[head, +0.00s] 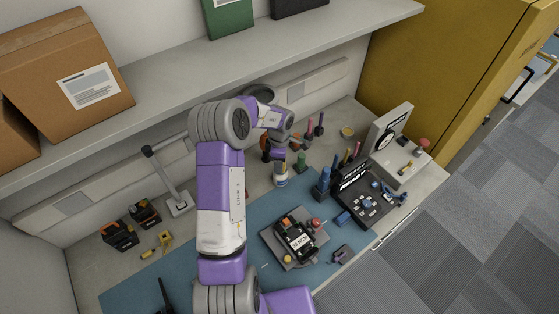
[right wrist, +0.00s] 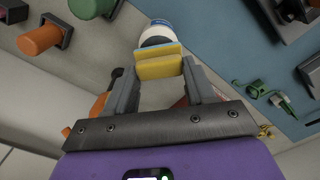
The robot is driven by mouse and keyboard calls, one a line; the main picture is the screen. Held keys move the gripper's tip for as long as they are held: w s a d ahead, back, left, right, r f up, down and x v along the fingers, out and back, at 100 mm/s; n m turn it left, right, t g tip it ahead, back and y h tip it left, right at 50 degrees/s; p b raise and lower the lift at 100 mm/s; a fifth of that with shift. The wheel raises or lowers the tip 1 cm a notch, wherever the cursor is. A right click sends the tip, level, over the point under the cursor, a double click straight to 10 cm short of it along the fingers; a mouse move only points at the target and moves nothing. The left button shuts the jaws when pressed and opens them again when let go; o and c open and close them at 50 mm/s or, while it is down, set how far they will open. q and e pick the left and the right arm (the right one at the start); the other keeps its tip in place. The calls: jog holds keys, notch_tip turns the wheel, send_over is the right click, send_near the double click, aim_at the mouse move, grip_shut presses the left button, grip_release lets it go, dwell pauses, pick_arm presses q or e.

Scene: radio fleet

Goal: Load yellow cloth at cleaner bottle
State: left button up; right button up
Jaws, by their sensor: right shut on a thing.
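My right gripper (right wrist: 160,84) is shut on the yellow cloth (right wrist: 160,69), a small flat folded piece between its two grey fingers in the right wrist view. The cleaner bottle (right wrist: 156,32), white with a blue band, is just beyond the cloth; I cannot tell whether they touch. In the head view the bottle (head: 280,178) stands at the back edge of the blue mat, just below my right gripper (head: 278,152). The cloth is hard to make out there, hidden by the arm. My left gripper is not in view.
A radio on a grey stand (head: 296,242) sits on the blue mat (head: 245,275). A black parts tray (head: 368,205) and a white gauge box (head: 390,130) stand to the right. Screwdrivers and a green pot (head: 301,163) are close right of the bottle. A shelf (head: 200,88) overhangs the back.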

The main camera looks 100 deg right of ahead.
jog(key=shift+r+p, duration=1.3)
jog(key=shift+r, duration=1.8)
jog(key=shift+s, duration=0.1)
